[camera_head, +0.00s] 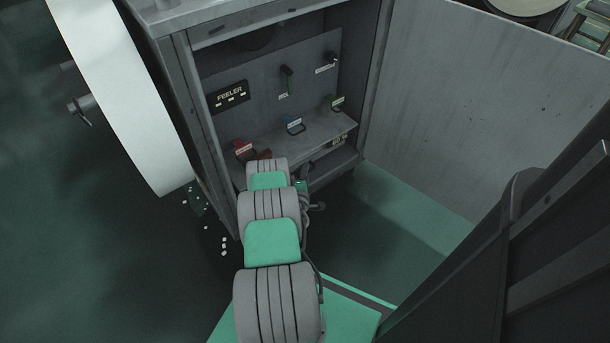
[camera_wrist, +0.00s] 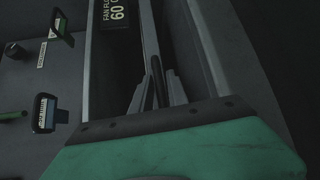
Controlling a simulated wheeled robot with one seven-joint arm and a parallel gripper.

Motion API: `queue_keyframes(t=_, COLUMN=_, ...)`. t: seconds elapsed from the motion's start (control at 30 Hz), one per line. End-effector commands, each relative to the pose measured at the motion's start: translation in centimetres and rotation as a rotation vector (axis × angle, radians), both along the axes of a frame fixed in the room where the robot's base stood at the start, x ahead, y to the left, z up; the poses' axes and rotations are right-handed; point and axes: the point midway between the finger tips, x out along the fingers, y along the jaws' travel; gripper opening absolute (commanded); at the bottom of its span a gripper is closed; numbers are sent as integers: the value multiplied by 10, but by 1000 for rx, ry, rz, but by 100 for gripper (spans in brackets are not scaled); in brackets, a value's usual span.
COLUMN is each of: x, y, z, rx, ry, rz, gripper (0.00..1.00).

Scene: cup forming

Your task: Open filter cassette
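In the wrist view, the two grey fingers of my gripper (camera_wrist: 158,95) stand apart, one on each side of a black bar-like handle (camera_wrist: 156,72). I cannot see clear contact between fingers and bar. The bar lies in front of a grey-framed recess in the cabinet front, below the shelf. I see no label naming it as the filter cassette, so I cannot tell for sure which part that is. In the head view, my arm reaches to the lower front of the grey cabinet (camera_head: 180,75), and hides most of the gripper and the bar.
Above stand a red handle (camera_head: 243,148), a blue handle (camera_head: 294,125) and green handles (camera_head: 336,103), beside a FEELER panel (camera_head: 230,96). A fan flow display (camera_wrist: 117,16) reads 60. A large white curved part (camera_head: 120,90) is left. A grey wall (camera_head: 480,100) stands right.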

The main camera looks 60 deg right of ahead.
Motion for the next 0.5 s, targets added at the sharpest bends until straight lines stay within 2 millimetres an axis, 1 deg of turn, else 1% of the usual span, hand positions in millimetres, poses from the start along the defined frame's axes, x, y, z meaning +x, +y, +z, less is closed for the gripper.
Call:
queue_keyframes(t=0.17, x=1, y=0, z=1, rx=0, ry=0, rz=2, gripper=20)
queue_keyframes(t=0.4, x=1, y=1, z=0, rx=0, ry=0, rz=2, gripper=0)
queue_keyframes(t=0.5, x=1, y=1, z=0, rx=0, ry=0, rz=2, gripper=0)
